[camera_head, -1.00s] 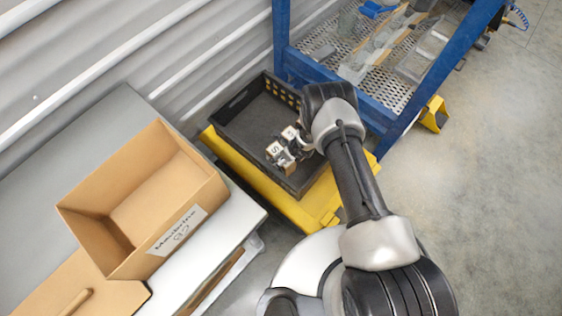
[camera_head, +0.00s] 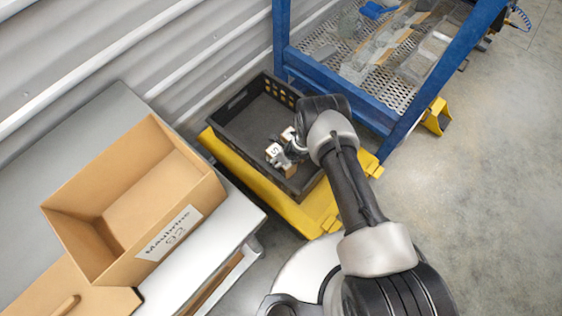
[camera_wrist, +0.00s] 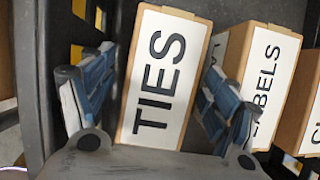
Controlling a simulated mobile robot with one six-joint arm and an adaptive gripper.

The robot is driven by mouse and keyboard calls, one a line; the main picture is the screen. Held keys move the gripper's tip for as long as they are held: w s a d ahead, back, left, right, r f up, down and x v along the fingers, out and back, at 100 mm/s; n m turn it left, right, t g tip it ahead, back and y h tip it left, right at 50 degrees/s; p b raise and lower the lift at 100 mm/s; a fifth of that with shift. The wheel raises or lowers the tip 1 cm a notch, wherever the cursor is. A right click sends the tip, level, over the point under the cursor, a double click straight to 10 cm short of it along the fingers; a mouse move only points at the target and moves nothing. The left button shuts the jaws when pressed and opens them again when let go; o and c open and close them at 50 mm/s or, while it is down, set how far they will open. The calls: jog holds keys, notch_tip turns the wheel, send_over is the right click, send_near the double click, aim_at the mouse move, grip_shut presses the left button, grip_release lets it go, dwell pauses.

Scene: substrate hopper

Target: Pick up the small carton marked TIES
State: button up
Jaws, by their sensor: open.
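The small carton marked TIES (camera_wrist: 160,75) stands between my open fingers in the wrist view, its white label facing the camera. My gripper (camera_wrist: 155,105) has one finger on each side of the carton; I cannot tell whether either finger touches it. In the head view my gripper (camera_head: 286,148) is down in the black crate (camera_head: 235,110), and the cartons there are mostly hidden by it and my arm.
A carton marked LABELS (camera_wrist: 268,75) stands just right of the TIES carton, with another carton (camera_wrist: 312,120) beyond it. The crate sits on a yellow stand (camera_head: 245,175). A large open cardboard box (camera_head: 150,200) stands left, and a blue-framed rack (camera_head: 385,110) stands behind.

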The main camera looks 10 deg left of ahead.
jog(key=shift+f, duration=0.2)
jog(key=shift+c, duration=0.4)
jog(key=c, duration=1.2)
